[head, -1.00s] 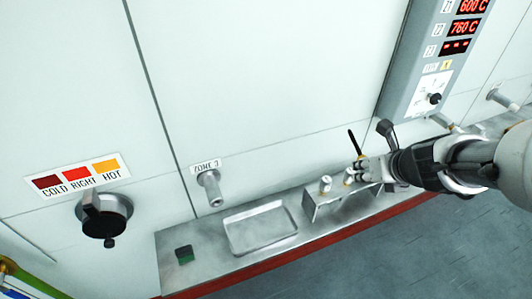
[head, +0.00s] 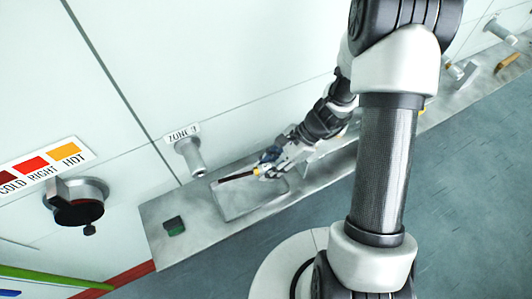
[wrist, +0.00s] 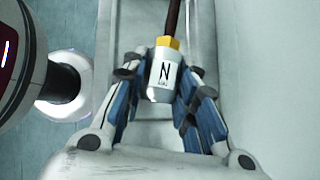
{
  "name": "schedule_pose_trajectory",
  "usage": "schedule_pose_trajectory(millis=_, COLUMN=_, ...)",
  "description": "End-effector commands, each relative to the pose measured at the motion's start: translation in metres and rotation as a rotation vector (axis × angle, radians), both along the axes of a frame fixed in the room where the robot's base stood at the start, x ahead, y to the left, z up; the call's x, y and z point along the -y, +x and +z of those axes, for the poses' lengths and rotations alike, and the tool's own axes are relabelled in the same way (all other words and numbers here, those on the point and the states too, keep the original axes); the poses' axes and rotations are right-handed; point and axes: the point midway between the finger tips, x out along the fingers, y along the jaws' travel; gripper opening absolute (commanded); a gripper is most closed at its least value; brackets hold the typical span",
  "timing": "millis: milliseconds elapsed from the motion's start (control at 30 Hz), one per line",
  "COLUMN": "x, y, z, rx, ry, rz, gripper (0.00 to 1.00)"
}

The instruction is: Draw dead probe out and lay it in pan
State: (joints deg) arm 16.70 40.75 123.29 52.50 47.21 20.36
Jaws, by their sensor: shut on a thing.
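My gripper (head: 266,168) is shut on a probe, over the shallow metal pan (head: 222,213) on the ledge. The probe has a dark rod (head: 236,177), a yellow collar and a white head marked N (wrist: 163,82). In the wrist view the head sits between my fingers (wrist: 162,68), and the rod points away from me. In the head view the rod lies nearly level and points left across the pan. I cannot tell whether it touches the pan. The zone 3 port (head: 190,156) on the wall above has no probe showing in it.
A dark green block (head: 174,226) sits on the ledge (head: 154,243) left of the pan. A black dial (head: 78,204) is on the wall at left. My arm hides most of the small metal stand right of the pan. More ports (head: 501,29) show at far right.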

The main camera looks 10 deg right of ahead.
Motion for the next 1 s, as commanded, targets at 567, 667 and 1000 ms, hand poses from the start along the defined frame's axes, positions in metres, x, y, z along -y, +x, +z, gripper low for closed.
schedule_pose_trajectory(millis=567, x=0.0, y=0.0, z=-0.042, rx=0.001, ry=-0.002, rz=0.004, gripper=0.06)
schedule_pose_trajectory(millis=667, x=0.0, y=0.0, z=-0.048, rx=0.001, ry=-0.002, rz=0.004, gripper=0.06)
schedule_pose_trajectory(millis=1000, x=0.0, y=0.0, z=-0.049, rx=0.002, ry=-0.002, rz=0.004, gripper=0.06)
